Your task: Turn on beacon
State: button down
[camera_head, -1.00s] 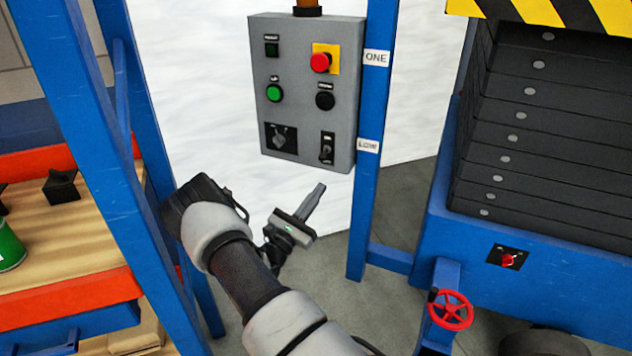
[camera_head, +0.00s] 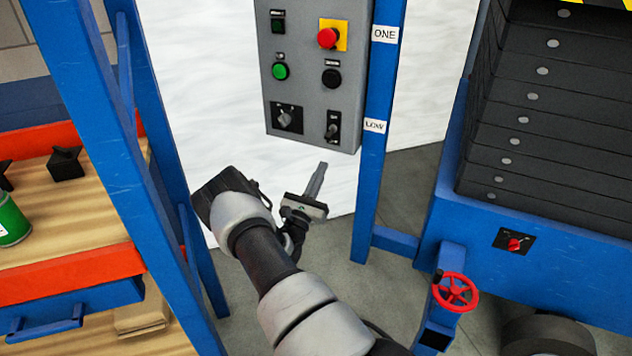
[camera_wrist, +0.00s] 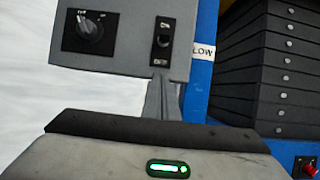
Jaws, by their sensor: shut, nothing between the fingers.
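The grey control panel (camera_head: 307,72) hangs at the top middle of the head view, its top cut off. It has a green button (camera_head: 280,71), a red button on yellow (camera_head: 328,38), a black button (camera_head: 331,77), a rotary knob (camera_head: 285,118) and a toggle switch (camera_head: 332,130). My gripper (camera_head: 321,168) is shut and empty, just below the panel and apart from it in the head view. In the wrist view the fingertips (camera_wrist: 158,80) overlap the panel's lower edge, under the toggle switch (camera_wrist: 162,40); the knob (camera_wrist: 89,32) is to the left. The beacon is not visible.
A blue post (camera_head: 378,150) with ONE and LOW labels stands right of the panel. A dark weight stack (camera_head: 540,120) and red handwheel (camera_head: 455,291) are further right. A blue shelf frame (camera_head: 110,150) stands left, with a green can (camera_head: 12,222).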

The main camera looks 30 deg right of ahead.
aim_at(327, 138)
notch_tip(327, 138, up, 6)
jog(key=w+d, duration=0.1)
jog(key=d, duration=0.1)
jog(key=shift+w+d, duration=0.25)
jog(key=shift+w, duration=0.05)
jog(key=r+p, duration=0.1)
jog(key=p, duration=0.1)
jog(key=r+y+p, duration=0.1)
jog(key=p, duration=0.1)
jog(key=shift+s+a, duration=0.1)
jog(key=shift+a, duration=0.15)
jog(key=p, duration=0.1)
jog(key=g+y+p, duration=0.1)
jog(key=p, duration=0.1)
jog(key=shift+s+a+r+y, duration=0.1)
jog(key=shift+a+r+y, duration=0.05)
jog(key=shift+r+y, duration=0.2)
jog(key=shift+f+g, duration=0.3)
jog(key=shift+f, duration=0.35)
